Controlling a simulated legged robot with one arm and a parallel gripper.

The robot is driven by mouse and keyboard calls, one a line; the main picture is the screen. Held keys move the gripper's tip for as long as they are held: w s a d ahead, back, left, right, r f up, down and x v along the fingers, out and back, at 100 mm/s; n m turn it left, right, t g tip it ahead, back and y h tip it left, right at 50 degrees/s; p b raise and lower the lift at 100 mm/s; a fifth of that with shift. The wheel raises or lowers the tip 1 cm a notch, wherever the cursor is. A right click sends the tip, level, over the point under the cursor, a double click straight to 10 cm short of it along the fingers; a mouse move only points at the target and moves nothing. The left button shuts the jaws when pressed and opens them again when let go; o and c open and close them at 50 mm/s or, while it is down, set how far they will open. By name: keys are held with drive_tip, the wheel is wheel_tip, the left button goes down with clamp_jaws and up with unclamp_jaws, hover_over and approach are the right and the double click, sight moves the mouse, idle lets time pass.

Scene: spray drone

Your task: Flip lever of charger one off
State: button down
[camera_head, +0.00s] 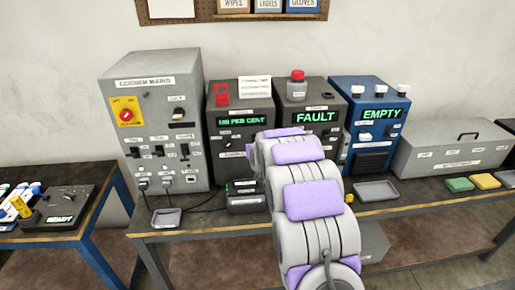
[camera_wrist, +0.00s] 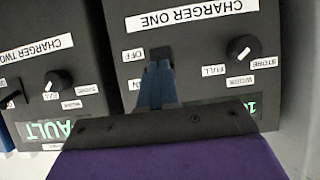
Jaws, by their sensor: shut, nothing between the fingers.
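Charger one (camera_head: 258,112) is a dark box on the bench with a green "100 PER CENT" display. In the wrist view its upside-down panel (camera_wrist: 193,40) fills the upper right. My gripper (camera_wrist: 158,68) has its blue fingers shut together, holding nothing. The fingertips are at the lever area, beside the "OFF" label (camera_wrist: 133,55) and the partly covered "ON" label (camera_wrist: 135,85). A dark part (camera_wrist: 160,52) shows just past the tips. The fingers hide most of the lever, so I cannot tell its position or whether they touch. In the head view my arm hides the gripper.
A rotary knob (camera_wrist: 243,48) is right of my fingers. Charger two (camera_head: 318,112), showing "FAULT", stands close by with its own knob (camera_wrist: 58,82). A blue "EMPTY" unit (camera_head: 368,112) and a large grey cabinet (camera_head: 152,115) flank them. A small tray (camera_head: 166,217) lies in front.

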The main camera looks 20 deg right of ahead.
drive_tip(key=shift+f, duration=0.2)
drive_tip(key=shift+t+h, duration=0.3)
drive_tip(key=shift+t, duration=0.7)
idle(0.4)
